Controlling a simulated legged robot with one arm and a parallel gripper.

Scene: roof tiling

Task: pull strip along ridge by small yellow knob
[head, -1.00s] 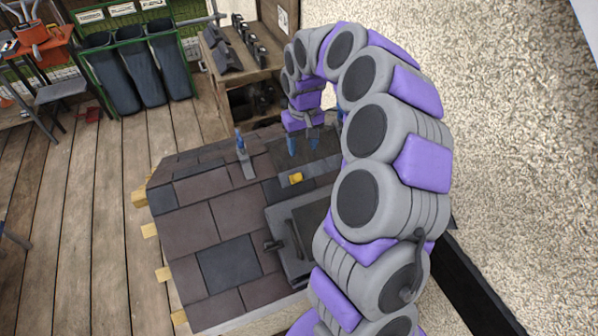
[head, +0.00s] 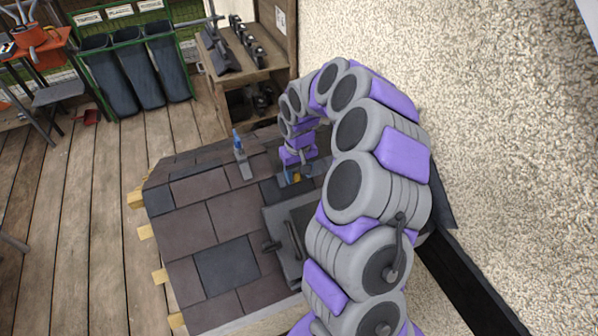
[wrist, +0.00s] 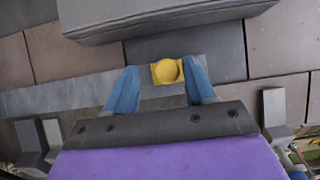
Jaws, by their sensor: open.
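The small yellow knob (wrist: 167,71) sits on a grey strip (wrist: 73,93) in the wrist view. My gripper (wrist: 158,85) is open, with one blue finger on each side of the knob. The knob lies nearer the right finger and may touch it; a wider gap shows on the left. In the head view my gripper (head: 297,176) is low over the ridge, and the knob (head: 297,177) shows only partly between the fingers. My arm hides much of the strip there.
The tiled roof (head: 231,213) has a dark roof window (head: 283,250) on the near side. A rough wall (head: 500,120) rises at the right. A wooden shelf (head: 262,73) stands behind.

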